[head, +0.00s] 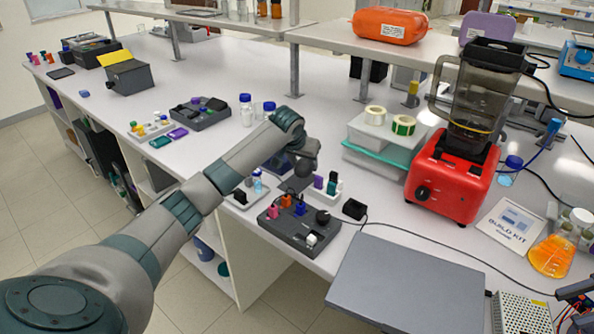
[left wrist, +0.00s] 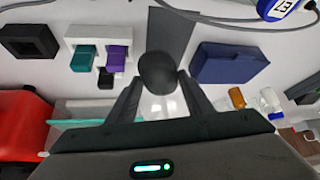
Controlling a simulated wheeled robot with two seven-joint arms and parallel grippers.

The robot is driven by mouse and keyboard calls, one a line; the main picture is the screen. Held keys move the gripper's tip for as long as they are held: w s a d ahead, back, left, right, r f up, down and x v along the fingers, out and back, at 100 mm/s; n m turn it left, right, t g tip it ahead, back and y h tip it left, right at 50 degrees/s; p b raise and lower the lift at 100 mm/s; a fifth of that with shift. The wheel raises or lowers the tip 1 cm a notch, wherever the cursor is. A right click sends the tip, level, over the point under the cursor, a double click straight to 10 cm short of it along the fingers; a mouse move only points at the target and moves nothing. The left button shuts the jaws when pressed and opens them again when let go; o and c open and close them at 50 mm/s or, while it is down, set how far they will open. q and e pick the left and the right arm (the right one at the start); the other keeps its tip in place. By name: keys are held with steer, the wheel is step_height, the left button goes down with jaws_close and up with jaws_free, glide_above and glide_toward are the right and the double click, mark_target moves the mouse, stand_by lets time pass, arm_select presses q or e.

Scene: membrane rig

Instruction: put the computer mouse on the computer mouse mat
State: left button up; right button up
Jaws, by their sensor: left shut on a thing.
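The dark, rounded computer mouse (left wrist: 158,72) is between the fingertips of my left gripper (left wrist: 158,88), which is shut on it. In the head view the mouse (head: 306,168) hangs below my left gripper (head: 303,155), seemingly above the bench. The computer mouse mat appears to be the flat dark grey rectangle (left wrist: 171,38) beyond the mouse in the left wrist view. In the head view a small part of the mat (head: 293,185) shows below and left of the mouse. The mouse hides part of it. My right gripper is out of view.
A white block with coloured pieces (left wrist: 98,36) and a black square holder (left wrist: 28,42) stand left of the mat in the wrist view, a blue box (left wrist: 230,63) right. In the head view, a dark tray with coloured pieces (head: 290,238) stands in front, a red blender (head: 452,180) right.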

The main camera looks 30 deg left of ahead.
arm_select(q)
steer(key=shift+s+a+f, duration=0.1)
steer(key=shift+a+f, duration=0.15)
steer(key=shift+a, duration=0.2)
steer(key=shift+s+a+f, duration=0.1)
steer(key=shift+a+f, duration=0.15)
steer(key=shift+a, duration=0.2)
steer(key=shift+a+f, duration=0.15)
steer(key=shift+c, duration=0.2)
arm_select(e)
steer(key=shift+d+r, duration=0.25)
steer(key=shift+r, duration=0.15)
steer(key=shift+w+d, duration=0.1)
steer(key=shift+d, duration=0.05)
